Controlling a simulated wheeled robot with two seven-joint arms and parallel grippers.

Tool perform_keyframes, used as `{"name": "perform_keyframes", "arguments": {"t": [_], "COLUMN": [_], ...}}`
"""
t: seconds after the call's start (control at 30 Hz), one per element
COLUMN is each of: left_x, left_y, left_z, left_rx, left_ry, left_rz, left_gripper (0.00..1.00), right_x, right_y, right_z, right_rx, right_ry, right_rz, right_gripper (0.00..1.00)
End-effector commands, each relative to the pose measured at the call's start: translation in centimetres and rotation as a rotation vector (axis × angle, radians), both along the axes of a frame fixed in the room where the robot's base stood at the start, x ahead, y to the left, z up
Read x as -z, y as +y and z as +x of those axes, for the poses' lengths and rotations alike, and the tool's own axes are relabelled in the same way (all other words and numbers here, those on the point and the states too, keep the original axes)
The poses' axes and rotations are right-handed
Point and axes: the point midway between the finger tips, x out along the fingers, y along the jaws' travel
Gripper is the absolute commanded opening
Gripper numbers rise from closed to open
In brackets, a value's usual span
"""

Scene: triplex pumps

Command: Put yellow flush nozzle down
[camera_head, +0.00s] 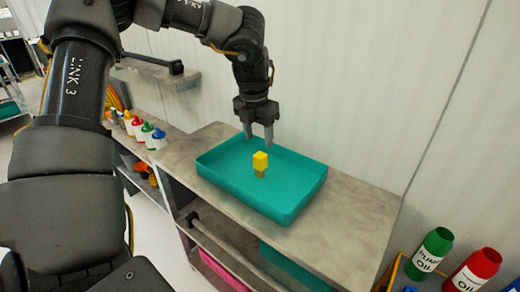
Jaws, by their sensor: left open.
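The yellow flush nozzle (260,162) stands upright inside a teal tray (210,172), near the tray's middle. It has a yellow block on top and a small brownish base. My left gripper (259,140) points down just above the nozzle, over the tray. Its two fingers are apart and nothing is between them. The fingertips look clear of the nozzle, though the exact gap is hard to judge. My right gripper is not in view.
The tray rests on a grey bench top (345,225) against a pale wall. Several small bottles (147,132) stand at the left. A green oil bottle (432,252) and a red bottle (474,272) stand at the lower right. The bench right of the tray is clear.

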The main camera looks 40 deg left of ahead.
Motion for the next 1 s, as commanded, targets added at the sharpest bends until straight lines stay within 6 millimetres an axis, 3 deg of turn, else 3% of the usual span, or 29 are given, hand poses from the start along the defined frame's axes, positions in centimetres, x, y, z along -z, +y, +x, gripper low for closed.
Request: {"name": "perform_keyframes", "arguments": {"t": [0.1,0.3,1.0], "left_x": [-1.8,-3.0,-3.1], "left_y": [0.0,0.0,0.1], "left_z": [-0.2,-0.4,-0.4], "left_rx": [0.000,0.000,-0.001], "left_ry": [-0.003,0.000,0.000], "left_rz": [0.000,0.000,0.000], "left_gripper": [0.52,0.52,0.52], "right_x": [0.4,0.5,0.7], "right_y": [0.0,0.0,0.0], "right_z": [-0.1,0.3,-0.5], "right_rx": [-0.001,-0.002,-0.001], "right_ry": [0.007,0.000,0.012], "right_rz": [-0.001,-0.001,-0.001], "right_gripper": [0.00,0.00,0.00]}}
